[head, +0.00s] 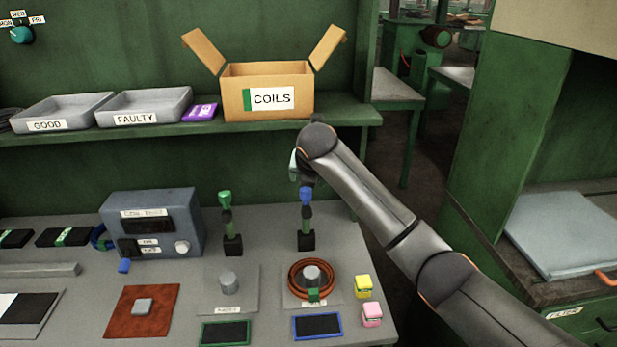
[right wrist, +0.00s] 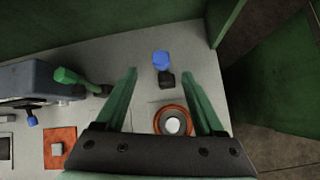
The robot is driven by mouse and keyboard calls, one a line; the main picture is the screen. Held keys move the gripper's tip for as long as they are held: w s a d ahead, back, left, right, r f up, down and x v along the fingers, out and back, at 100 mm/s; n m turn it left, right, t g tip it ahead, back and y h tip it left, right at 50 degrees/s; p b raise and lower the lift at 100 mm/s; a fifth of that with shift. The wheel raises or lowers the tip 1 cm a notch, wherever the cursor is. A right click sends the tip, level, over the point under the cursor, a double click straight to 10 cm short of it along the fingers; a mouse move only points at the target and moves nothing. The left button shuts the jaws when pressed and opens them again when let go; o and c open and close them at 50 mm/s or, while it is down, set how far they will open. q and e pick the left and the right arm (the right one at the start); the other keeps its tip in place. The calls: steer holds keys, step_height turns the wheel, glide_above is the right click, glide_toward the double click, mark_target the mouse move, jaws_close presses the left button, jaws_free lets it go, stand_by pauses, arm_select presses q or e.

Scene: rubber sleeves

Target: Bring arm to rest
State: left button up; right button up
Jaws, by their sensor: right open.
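My right arm comes in from the right in the head view. Its gripper (head: 297,170) hangs just above and behind the blue-topped post (head: 306,205), largely hidden by my own wrist. In the right wrist view, the two green fingers of the gripper (right wrist: 160,74) are spread wide with nothing between them. The blue-topped post (right wrist: 161,62) and a reddish-brown coil ring (right wrist: 161,121) around a grey peg show below, between the fingers. My left gripper is not in view.
A cardboard box labelled COILS (head: 240,98) stands on the green shelf (head: 345,118) behind my wrist. A green-topped post (head: 227,215) stands left of the gripper. A grey-blue test box (head: 152,225) is farther left. Yellow (head: 363,285) and pink (head: 372,313) blocks sit near the bench's right edge.

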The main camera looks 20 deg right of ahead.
steer(key=shift+v, duration=0.8)
steer(key=s+a+f+m, duration=0.2)
steer(key=s+f+m, duration=0.2)
steer(key=s+f, duration=0.2)
steer(key=s+a+f+m+g+y, duration=0.1)
steer(key=s+f+m, duration=0.3)
steer(key=f, duration=0.3)
steer(key=s+a+f+m+g+y, duration=0.1)
steer(key=s+a+f+m, duration=0.1)
steer(key=s+f, duration=0.4)
steer(key=shift+s+a+f+m, duration=0.15)
steer(key=shift+s+m, duration=0.25)
steer(key=shift+m, duration=0.05)
steer(key=shift+s+a+f+m, duration=0.15)
steer(key=shift+s+a+m, duration=0.05)
steer(key=shift+s+m, duration=0.25)
steer(key=s+d+f+m+g, duration=0.1)
steer(key=s+d+f+m, duration=0.1)
steer(key=s+m, duration=0.8)
steer(key=s+d+f+m+g, duration=0.25)
steer(key=s+m, duration=0.35)
steer(key=s, duration=0.9)
steer(key=w+a+f+t+y, duration=0.2)
steer(key=w+a+f+t, duration=0.2)
steer(key=f, duration=0.7)
steer(key=shift+w+a+m+t, duration=0.2)
steer(key=shift+m+t, duration=0.1)
steer(key=shift+t, duration=0.95)
